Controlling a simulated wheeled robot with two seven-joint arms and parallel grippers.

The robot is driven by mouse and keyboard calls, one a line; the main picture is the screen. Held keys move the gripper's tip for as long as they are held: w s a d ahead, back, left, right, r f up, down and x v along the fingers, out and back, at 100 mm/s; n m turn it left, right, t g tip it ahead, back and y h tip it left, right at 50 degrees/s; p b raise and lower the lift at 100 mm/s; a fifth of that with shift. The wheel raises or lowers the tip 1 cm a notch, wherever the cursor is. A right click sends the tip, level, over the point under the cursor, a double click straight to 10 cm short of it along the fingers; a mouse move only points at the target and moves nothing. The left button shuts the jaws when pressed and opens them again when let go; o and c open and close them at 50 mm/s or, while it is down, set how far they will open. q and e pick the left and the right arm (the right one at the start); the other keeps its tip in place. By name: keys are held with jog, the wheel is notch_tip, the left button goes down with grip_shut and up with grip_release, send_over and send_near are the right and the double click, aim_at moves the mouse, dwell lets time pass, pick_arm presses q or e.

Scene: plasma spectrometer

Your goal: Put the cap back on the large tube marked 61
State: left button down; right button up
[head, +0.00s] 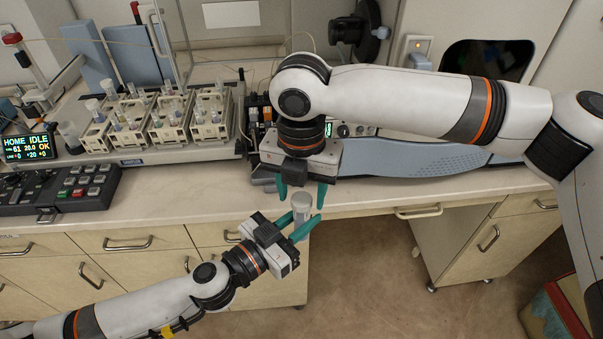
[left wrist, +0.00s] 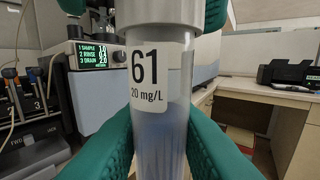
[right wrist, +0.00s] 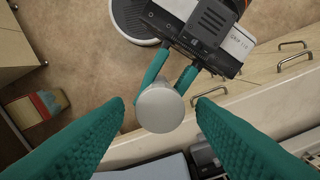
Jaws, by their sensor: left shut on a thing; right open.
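The large tube marked 61 (left wrist: 150,85) stands upright in my left gripper (head: 304,220), over the floor in front of the bench. The left fingers are shut on its body below the label. A white cap (left wrist: 172,14) sits on top of the tube; I cannot tell whether it is fully tightened. The right wrist view shows the cap from above as a pale round disc (right wrist: 160,108). My right gripper (head: 301,192) points down over the cap. Its teal fingers are open, one on each side, with visible gaps to the cap in the right wrist view.
Racks of capped tubes (head: 165,122) stand on the bench at the left, beside a display (head: 28,147) and a dark keypad (head: 75,188). The bench front edge (head: 180,222) lies just behind the tube. A red-and-green bin (head: 560,315) stands at the lower right.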

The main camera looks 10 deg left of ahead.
jog(key=shift+f, duration=0.3)
jog(key=c, duration=1.1)
jog(key=shift+o, duration=0.2)
